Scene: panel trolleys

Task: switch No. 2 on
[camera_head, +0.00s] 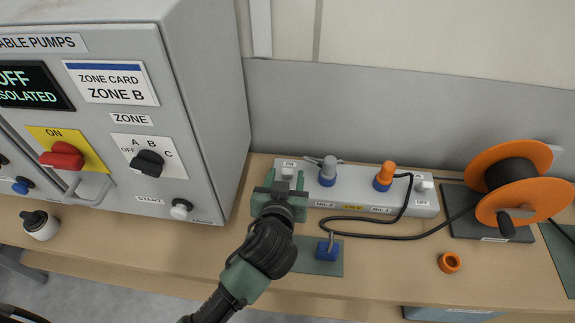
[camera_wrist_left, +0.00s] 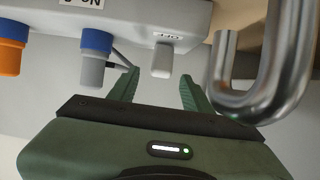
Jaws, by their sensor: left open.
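The grey socket strip (camera_head: 352,208) lies along the back of the bench, with labels No. 2 and No. 1 on its front. At its left end, on the No. 2 side, is a pale switch (camera_head: 288,173) with a small label above it. In the left wrist view, this switch (camera_wrist_left: 163,60) sticks out just beyond and between my fingertips, apart from them. My right gripper is not in view.
A grey plug (camera_head: 328,165) in a blue collar stands just right of the switch, then an orange plug (camera_head: 387,173) with black cable. The pump cabinet (camera_head: 200,100) stands close left. A metal hook on a blue block (camera_head: 327,252) sits in front; an orange reel (camera_head: 520,165) is right.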

